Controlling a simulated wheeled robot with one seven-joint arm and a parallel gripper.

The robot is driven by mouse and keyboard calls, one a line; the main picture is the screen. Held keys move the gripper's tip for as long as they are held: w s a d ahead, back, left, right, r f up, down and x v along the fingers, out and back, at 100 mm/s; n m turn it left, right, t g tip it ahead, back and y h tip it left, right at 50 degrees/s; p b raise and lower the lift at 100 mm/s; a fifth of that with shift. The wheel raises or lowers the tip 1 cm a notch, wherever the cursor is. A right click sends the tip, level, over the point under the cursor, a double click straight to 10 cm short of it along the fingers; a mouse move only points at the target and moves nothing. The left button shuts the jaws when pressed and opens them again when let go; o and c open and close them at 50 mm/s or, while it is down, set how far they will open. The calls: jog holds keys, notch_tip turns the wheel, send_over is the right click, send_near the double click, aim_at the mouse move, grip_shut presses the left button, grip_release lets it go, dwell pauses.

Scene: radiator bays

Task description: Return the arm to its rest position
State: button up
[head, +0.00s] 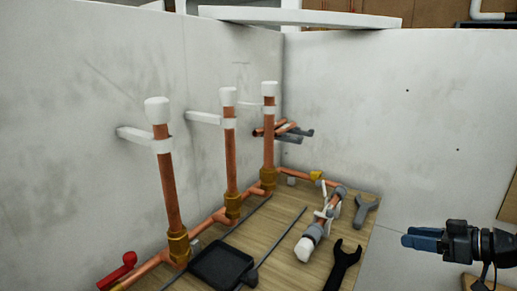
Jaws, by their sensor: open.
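My gripper (424,240) is at the lower right of the head view. It points left and sits to the right of the wooden board, in front of the pale wall. Nothing shows between its fingers, and it appears apart from everything around it. The gap between the fingers is hard to make out from this side. The rest of my arm runs out of the picture at the right edge.
Several upright copper pipes (230,150) with white caps stand along the left wall. A black tray (222,264), a dark wrench (343,265), a grey wrench (364,211) and a white-ended pipe piece (308,243) lie on the wooden board (273,241). Pale walls enclose it.

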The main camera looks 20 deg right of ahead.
jog(key=s+a+f+m+h+p, duration=0.1)
jog(key=s+a+f+m+h, duration=0.2)
jog(key=s+a+f, duration=0.45)
jog(key=s+a+f+m+h, duration=0.3)
jog(key=s+a+f, duration=0.2)
jog(key=a+f, duration=0.55)
jog(key=s+a+r+h, duration=0.1)
jog(key=s+a+r, duration=0.25)
jog(key=s, duration=0.35)
jog(key=s+a+r+h, duration=0.1)
jog(key=s+a+r, duration=0.25)
jog(key=s, duration=0.35)
jog(key=s+a+r+n+t+y+p, duration=0.1)
jog(key=s+a+r, duration=0.3)
jog(key=s+r, duration=0.5)
notch_tip(320, 180, up, 3)
jog(key=shift+a+n+t+y, duration=0.2)
jog(key=shift+n+t+y, duration=0.2)
jog(key=shift+n+t, duration=0.45)
